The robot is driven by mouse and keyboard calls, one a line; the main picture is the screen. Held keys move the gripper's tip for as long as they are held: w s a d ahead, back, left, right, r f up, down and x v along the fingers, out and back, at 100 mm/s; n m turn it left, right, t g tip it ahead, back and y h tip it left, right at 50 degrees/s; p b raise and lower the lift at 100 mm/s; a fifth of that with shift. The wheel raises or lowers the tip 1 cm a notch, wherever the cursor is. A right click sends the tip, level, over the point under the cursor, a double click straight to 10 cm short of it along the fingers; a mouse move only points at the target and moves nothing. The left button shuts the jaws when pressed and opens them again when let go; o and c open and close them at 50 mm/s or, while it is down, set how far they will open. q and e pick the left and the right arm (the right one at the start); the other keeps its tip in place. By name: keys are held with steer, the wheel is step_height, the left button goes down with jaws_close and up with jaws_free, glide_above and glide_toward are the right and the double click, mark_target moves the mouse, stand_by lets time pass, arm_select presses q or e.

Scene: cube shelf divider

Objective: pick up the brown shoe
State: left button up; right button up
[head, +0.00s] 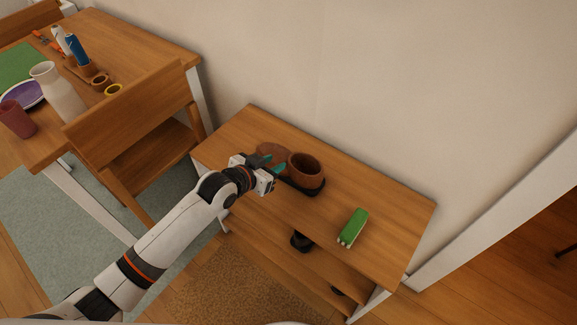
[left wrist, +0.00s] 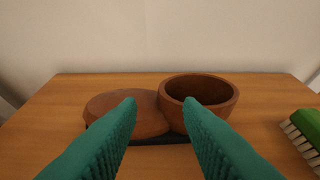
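The brown shoe (head: 306,172) sits on the wooden bench top, with a rounded toe, a round open ankle and a black sole. In the left wrist view the shoe (left wrist: 205,92) lies side-on ahead of the fingers, toe to the left and opening to the right. My left gripper (head: 273,163) is open with teal fingers, at the near side of the shoe. In the left wrist view its fingertips (left wrist: 159,104) are apart and overlap the shoe's image; I see no grip on it. My right gripper is not in view.
A green brush (head: 353,227) lies on the bench (head: 390,225) to the right of the shoe. A black item (head: 301,241) is on the lower shelf. A wall stands behind the bench. A chair (head: 130,105) and a table with a vase (head: 57,92) are at left.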

mark_target(290, 156)
arm_select(q)
steer(key=shift+b+x, duration=0.65)
steer(key=shift+x, duration=3.25)
steer(key=shift+c, duration=0.5)
jaws_close()
